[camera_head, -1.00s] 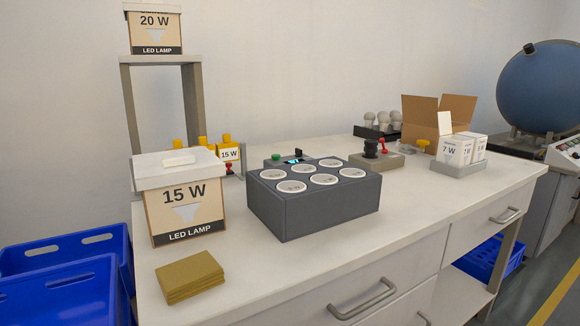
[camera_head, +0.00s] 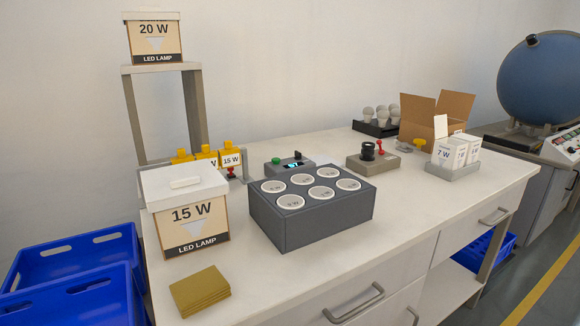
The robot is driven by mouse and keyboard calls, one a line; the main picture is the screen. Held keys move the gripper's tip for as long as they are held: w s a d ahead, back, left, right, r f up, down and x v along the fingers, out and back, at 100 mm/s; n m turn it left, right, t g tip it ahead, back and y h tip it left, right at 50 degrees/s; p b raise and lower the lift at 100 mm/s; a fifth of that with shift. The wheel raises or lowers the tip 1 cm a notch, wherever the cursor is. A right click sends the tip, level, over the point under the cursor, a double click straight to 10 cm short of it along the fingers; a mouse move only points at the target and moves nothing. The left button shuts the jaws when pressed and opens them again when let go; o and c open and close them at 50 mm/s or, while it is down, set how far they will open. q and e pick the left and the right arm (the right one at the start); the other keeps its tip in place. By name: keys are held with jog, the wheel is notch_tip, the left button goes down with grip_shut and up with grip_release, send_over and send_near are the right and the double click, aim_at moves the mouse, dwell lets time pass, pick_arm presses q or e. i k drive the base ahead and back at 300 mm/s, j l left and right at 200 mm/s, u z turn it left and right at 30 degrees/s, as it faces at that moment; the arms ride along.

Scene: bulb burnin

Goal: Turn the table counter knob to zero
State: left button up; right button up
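A small grey box (camera_head: 307,168) with a lit display (camera_head: 292,166) stands on the table behind the dark test block; it looks like the table counter. A green button (camera_head: 276,161) is on its left side. A small black knob (camera_head: 298,155) stands at its back edge. The knob's setting and the display's digits are too small to read. The dark block hides part of the box's front. Neither of my grippers is in view.
The dark block (camera_head: 318,219) with several round white-topped sockets stands in front of the box. A 15 W carton (camera_head: 190,220) is at the left and a grey fixture (camera_head: 373,164) at the right.

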aim_at(298, 155)
jog(key=u, duration=0.7)
jog(key=l+u, duration=1.1)
jog(key=k+j, duration=0.05)
